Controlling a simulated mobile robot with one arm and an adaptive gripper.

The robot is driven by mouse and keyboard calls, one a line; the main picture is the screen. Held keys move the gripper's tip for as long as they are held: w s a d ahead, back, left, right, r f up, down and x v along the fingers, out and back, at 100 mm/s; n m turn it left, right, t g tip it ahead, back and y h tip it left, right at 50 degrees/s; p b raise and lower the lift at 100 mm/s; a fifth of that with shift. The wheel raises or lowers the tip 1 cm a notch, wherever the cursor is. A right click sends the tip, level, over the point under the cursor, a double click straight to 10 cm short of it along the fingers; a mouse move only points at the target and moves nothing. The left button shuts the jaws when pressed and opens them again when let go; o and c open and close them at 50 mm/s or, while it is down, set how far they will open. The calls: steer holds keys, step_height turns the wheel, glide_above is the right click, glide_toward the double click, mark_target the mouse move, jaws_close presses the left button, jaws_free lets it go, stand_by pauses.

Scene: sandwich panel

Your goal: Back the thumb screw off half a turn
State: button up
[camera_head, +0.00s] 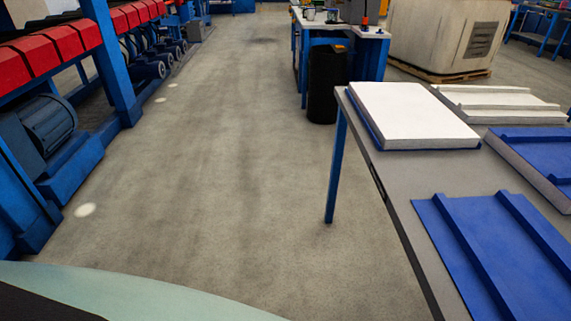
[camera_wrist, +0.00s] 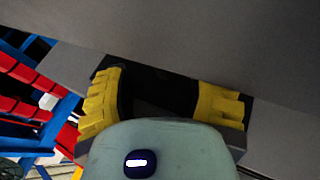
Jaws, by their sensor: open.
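I cannot make out a thumb screw in either view. My gripper (camera_wrist: 160,106) shows in the wrist view with its two yellow-padded fingers spread wide apart. It is open, and I see nothing held between the fingers. A dark strip lies behind and between the fingers, against a plain grey surface; I cannot tell what it is. My gripper does not show in the head view.
A grey table (camera_head: 395,170) at the right bears a white-topped panel (camera_head: 412,112), blue ribbed sheets (camera_head: 490,255) and other panels. A black bin (camera_head: 326,85) stands beyond it. Red and blue machinery (camera_head: 60,45) lines the left. The floor (camera_head: 215,150) between is clear.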

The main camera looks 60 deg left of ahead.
steer(key=shift+s+d+r, duration=0.2)
steer(key=shift+s+r, duration=0.1)
steer(key=shift+r, duration=0.3)
steer(key=shift+w+a+r, duration=0.1)
steer(key=shift+r, duration=3.45)
